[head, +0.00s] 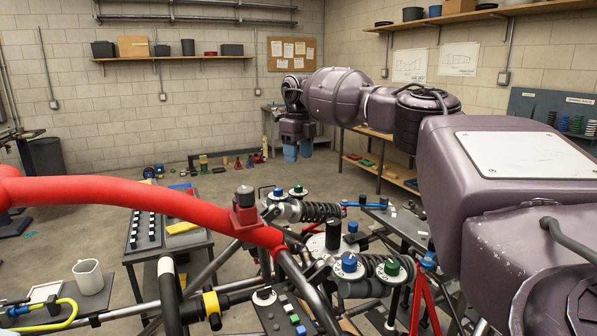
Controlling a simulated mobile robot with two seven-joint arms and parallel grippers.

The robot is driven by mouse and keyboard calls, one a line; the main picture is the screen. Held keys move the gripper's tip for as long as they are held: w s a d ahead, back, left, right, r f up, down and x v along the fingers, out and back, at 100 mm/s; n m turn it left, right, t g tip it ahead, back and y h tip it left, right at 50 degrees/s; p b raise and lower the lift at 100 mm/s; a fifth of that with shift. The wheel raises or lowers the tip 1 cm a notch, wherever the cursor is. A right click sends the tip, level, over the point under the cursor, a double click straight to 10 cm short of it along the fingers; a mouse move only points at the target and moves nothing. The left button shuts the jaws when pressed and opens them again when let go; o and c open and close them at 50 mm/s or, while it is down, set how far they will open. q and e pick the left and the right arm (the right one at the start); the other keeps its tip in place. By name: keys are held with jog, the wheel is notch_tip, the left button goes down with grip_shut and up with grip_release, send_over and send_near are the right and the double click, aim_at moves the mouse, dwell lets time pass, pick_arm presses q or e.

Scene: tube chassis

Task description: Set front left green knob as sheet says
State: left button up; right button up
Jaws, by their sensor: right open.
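Two green knobs show on the tube chassis. One green knob (298,190) sits on a pale dial at the far damper, right of a blue knob (278,191). The other green knob (392,266) sits on a dial at the near damper, right of a larger blue knob (349,262). I cannot tell from the picture which one is front left. Their dial marks are too small to read. My right gripper (298,150) hangs beyond the chassis, fingers pointing down, blue tips apart and empty, clear of both knobs. My left gripper is out of view.
Red tube (130,190) crosses the near left. Wall drawings (457,59) and a corkboard (291,54) with several papers hang behind; the writing is unreadable. A mug (88,277) stands at the left. Dark tool tables flank the chassis. Open floor lies behind it.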

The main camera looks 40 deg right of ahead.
jog(key=shift+r, duration=1.15)
